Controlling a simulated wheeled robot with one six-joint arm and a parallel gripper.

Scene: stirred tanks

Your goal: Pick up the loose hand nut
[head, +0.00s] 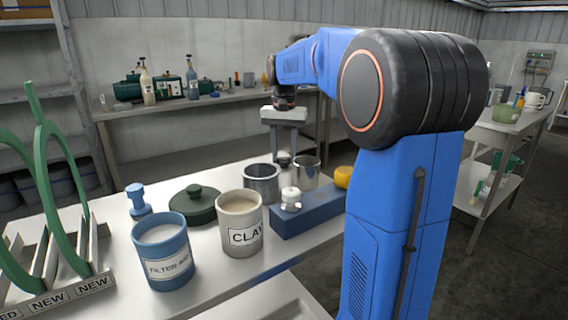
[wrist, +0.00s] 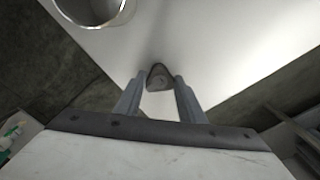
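The hand nut appears to be a small dark grey, rounded three-cornered piece (wrist: 158,76) at the table's edge in the wrist view. In the head view it shows as a small dark piece (head: 283,158) behind the metal cups. My gripper (wrist: 160,80) points down over it, with its two fingers apart, one on each side of the piece. In the head view my gripper (head: 284,148) is at the far end of the white table (head: 225,178).
Two metal cups (head: 261,180) (head: 306,171) stand close by; one rim (wrist: 122,14) shows in the wrist view. Nearer are a blue block (head: 308,217) with a white knob (head: 291,197), a clay pot (head: 239,222), a blue filter-aid pot (head: 164,250) and a green lid (head: 194,205).

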